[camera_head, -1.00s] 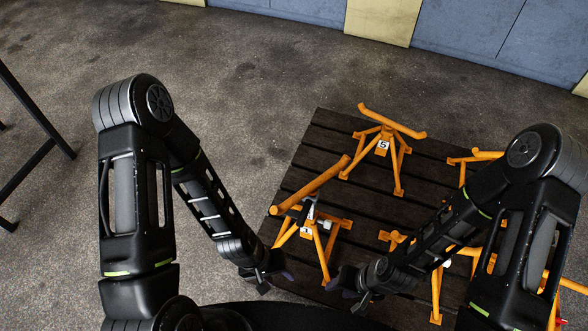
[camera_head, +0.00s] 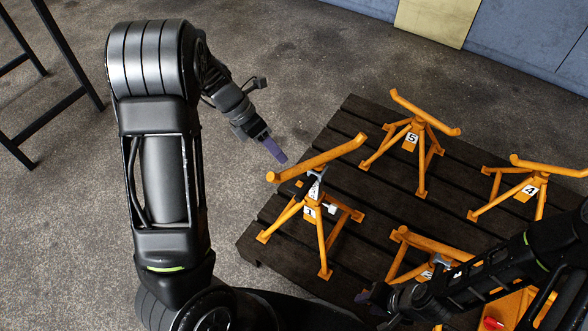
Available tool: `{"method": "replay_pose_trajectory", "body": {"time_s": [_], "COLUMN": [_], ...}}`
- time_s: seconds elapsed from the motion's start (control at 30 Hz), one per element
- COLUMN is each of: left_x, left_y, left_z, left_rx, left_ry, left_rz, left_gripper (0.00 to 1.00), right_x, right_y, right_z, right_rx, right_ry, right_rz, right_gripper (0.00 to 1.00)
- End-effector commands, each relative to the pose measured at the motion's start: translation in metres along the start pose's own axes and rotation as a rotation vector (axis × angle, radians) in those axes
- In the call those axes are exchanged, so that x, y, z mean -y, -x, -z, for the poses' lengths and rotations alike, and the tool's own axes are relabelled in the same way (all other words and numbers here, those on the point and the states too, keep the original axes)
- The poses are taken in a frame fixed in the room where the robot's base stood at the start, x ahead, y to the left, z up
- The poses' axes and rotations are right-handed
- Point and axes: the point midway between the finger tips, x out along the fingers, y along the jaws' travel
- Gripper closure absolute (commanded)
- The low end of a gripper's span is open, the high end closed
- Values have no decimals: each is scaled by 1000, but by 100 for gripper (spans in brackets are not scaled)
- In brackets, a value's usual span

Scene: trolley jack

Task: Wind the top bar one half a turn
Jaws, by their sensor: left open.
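The orange stand labelled 1 (camera_head: 321,228) stands on the dark slatted platform. Its top bar (camera_head: 318,160) slopes from lower left to upper right in the picture. A grey and dark fitting (camera_head: 316,184) sits below the bar at the top of the legs. My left gripper (camera_head: 276,152) is open, with its purple finger just above the bar's left half in the picture. A gap shows between them, and the gripper holds nothing. My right gripper (camera_head: 372,297) is low by the platform's front, left of stand 2; its finger opening is unclear.
Other orange stands are numbered 5 (camera_head: 411,138), 4 (camera_head: 529,190) and 2 (camera_head: 428,273). The platform (camera_head: 376,209) has bare slats between them. Stand 2 is partly hidden by my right arm. A black frame (camera_head: 60,125) stands at the left on open floor.

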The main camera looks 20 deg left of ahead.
Motion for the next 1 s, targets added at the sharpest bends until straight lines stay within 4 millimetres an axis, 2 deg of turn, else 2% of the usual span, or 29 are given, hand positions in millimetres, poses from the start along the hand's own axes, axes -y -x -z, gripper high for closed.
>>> {"method": "replay_pose_trajectory", "body": {"time_s": [0.27, 0.7, 1.0], "left_x": [0, 0, 1], "left_y": [-12, -73, -79], "left_z": [1, 2, 1], "left_rx": [-3, -3, -2], "left_ry": [-2, -3, -4], "left_rz": [1, 1, 0], "left_gripper": [54, 54, 54], "right_x": [-2, -8, -8], "right_y": [-3, -19, -20], "right_z": [0, 0, 0], "right_rx": [0, 0, 0], "right_ry": [-1, -1, -1], "right_rz": [0, 0, 0], "right_gripper": [64, 64, 64]}}
